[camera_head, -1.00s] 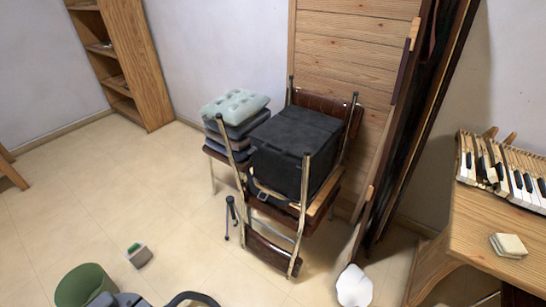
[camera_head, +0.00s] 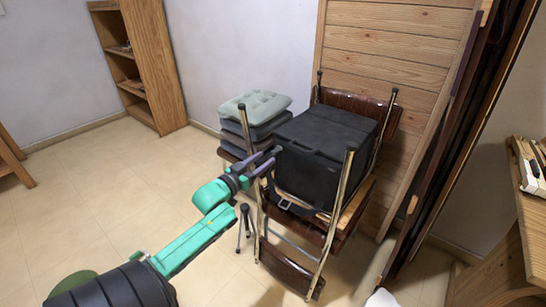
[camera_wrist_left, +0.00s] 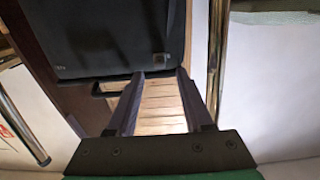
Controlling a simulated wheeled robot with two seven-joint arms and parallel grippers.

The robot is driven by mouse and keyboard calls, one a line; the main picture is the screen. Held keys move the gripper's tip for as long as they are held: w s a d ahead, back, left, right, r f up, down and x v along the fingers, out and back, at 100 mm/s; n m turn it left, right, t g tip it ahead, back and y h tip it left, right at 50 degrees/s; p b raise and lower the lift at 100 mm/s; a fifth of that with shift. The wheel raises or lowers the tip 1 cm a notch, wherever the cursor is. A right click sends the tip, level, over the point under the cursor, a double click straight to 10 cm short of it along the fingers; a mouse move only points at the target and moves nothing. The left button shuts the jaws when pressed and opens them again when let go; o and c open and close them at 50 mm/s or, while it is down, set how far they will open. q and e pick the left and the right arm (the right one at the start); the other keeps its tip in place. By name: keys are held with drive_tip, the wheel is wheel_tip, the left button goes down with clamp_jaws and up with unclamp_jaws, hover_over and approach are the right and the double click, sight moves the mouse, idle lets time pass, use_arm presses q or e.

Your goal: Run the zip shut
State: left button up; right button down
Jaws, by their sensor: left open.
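A black, boxy bag (camera_head: 322,150) rests on the seat of an upturned-looking stack of brown chairs with metal legs. In the left wrist view the dark bag (camera_wrist_left: 105,35) fills the upper middle, with a small pale square detail at its lower right corner. The zip and its pull are too small to make out for sure. My left gripper (camera_head: 268,163) is at the bag's left side, between the bag and the cushions. In the left wrist view its two fingers (camera_wrist_left: 160,77) are apart with nothing between them, just below the bag's lower edge. My right gripper is out of view.
Metal chair legs (camera_head: 338,205) rise close around the bag. Stacked cushions (camera_head: 255,105) stand behind my gripper. A wooden bookcase (camera_head: 150,65) is at the back left. A wooden desk with piano keys (camera_head: 530,165) is at the right. The floor (camera_head: 100,190) at left is clear.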

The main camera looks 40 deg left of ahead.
sight(272, 153)
use_arm(q)
drive_tip(key=w, duration=0.5)
clamp_jaws()
drive_tip(key=shift+b, duration=0.3)
idle(1.1)
